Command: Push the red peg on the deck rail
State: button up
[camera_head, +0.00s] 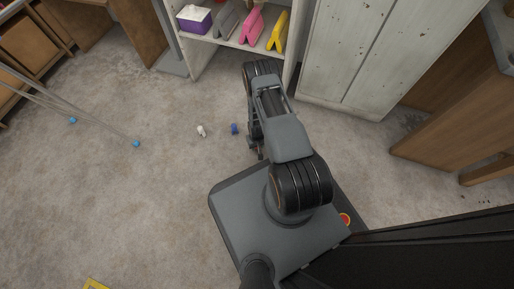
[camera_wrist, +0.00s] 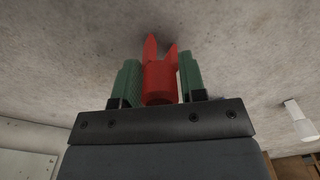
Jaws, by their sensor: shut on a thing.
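The red peg (camera_wrist: 158,78) is between the green fingers of my gripper (camera_wrist: 161,84) in the wrist view. My gripper is shut on it. Its two pointed prongs stick out beyond the fingertips, over grey floor. In the head view my arm hides most of the gripper and the peg. My grey deck (camera_head: 238,203) shows below the arm. I cannot make out a rail on it.
A white piece (camera_head: 201,131) and a blue piece (camera_head: 234,129) lie on the floor left of my arm. A shelf (camera_head: 235,42) holds a purple box (camera_head: 195,19) and coloured items. A pale cabinet (camera_head: 362,50) stands right of it. The floor at left is mostly clear.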

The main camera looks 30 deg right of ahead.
jog(key=c, duration=0.3)
